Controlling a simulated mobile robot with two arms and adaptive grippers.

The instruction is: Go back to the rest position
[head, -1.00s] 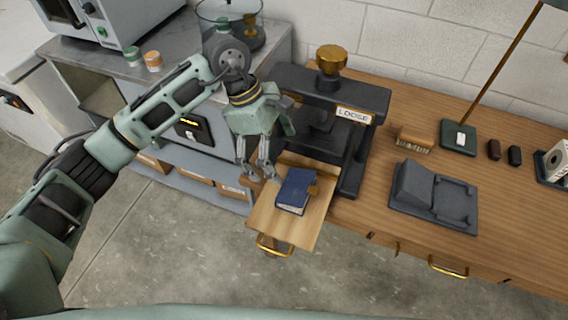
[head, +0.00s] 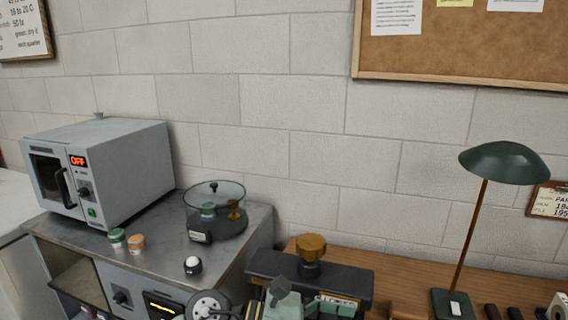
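Only the top of my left wrist and the green body of my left gripper (head: 284,302) show, at the bottom edge of the head view, in front of the dark press (head: 345,285) with its brass knob (head: 311,247). My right gripper is not in view. The blue book and its pull-out board are out of view now.
A grey oven (head: 125,165) reading OFF stands on the metal-topped cabinet (head: 160,262) at left, with a glass desiccator (head: 215,212), two small jars and a black-and-white knob-like item. A green lamp (head: 503,163) stands on the wooden bench (head: 410,272) at right. A corkboard hangs above.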

